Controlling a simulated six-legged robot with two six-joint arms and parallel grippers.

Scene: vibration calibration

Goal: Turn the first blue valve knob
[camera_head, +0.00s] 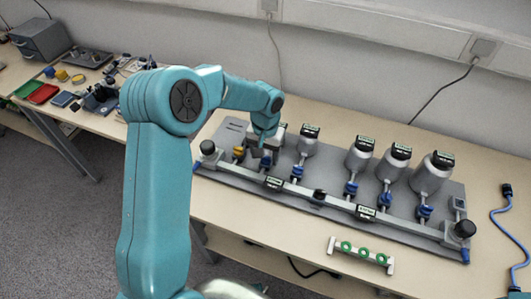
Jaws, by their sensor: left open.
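A grey calibration rig (230,170) lies on the table, with a row of blue valve knobs below several grey canisters. The leftmost blue valve knob (265,163) is small and partly hidden by my gripper. Other blue knobs (297,171) follow along the rig to the right, including one near its middle (351,188). My left gripper (263,150) is open and points down just above the leftmost blue knob. Whether its fingers touch the knob is too small to tell.
A white bracket with green rings (361,253) lies on the table in front of the rig. A blue cable (508,225) is at the right edge. A red tray (43,94) and other small items are on the left table. A wall stands behind.

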